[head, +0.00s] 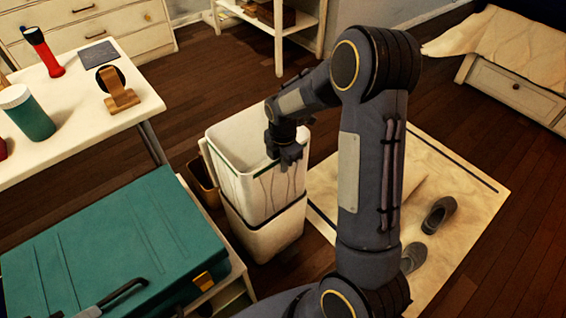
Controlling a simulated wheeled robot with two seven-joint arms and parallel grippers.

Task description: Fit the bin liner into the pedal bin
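The white pedal bin (262,240) stands upright on the floor near the middle, its top open. A pale bin liner (262,194) with a dark green band covers its upper part and hangs in wrinkled folds over the near outer side. My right gripper (289,163) points down at the right part of the bin's rim, over the liner's edge. Its fingers are small and dark, so I cannot tell whether they are shut on the liner. My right arm hides part of the space right of the bin. I do not see my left gripper.
A teal case (110,235) lies at lower left. A white table (75,120) holds a teal jar (30,115), a red flashlight (44,52) and a wooden stand (118,92). A brown basket (203,185) stands beside the bin. Shoes (438,215) lie on a pale rug (465,195) at right.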

